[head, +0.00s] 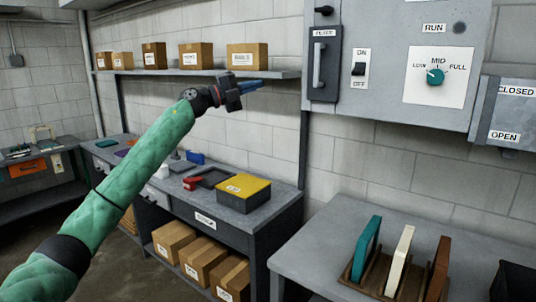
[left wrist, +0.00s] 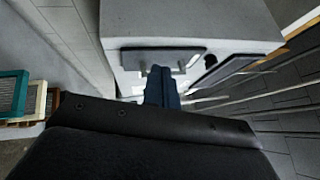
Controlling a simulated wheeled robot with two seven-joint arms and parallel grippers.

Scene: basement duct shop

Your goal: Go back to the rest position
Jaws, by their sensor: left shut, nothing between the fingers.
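My left arm, in a green sleeve, reaches up from the lower left of the head view. Its gripper (head: 258,86) is shut and empty, with blue fingers pointing right. In the picture it lies just left of the grey control cabinet (head: 392,62), in front of the wall and the shelf's right end. In the left wrist view the shut fingers (left wrist: 162,86) overlap the grey cabinet (left wrist: 190,22) and its handled panel; I see no clear contact. The cabinet carries a filter door (head: 323,65) with a handle, an on/off switch (head: 360,68) and a teal knob (head: 435,76). My right gripper is not in view.
A wall shelf (head: 200,73) holds several cardboard boxes. Below it, a bench (head: 262,215) carries a yellow-topped box (head: 244,187). At the lower right, a grey table (head: 350,215) holds a wooden rack with three upright panels. A closed/open box (head: 508,115) adjoins the cabinet.

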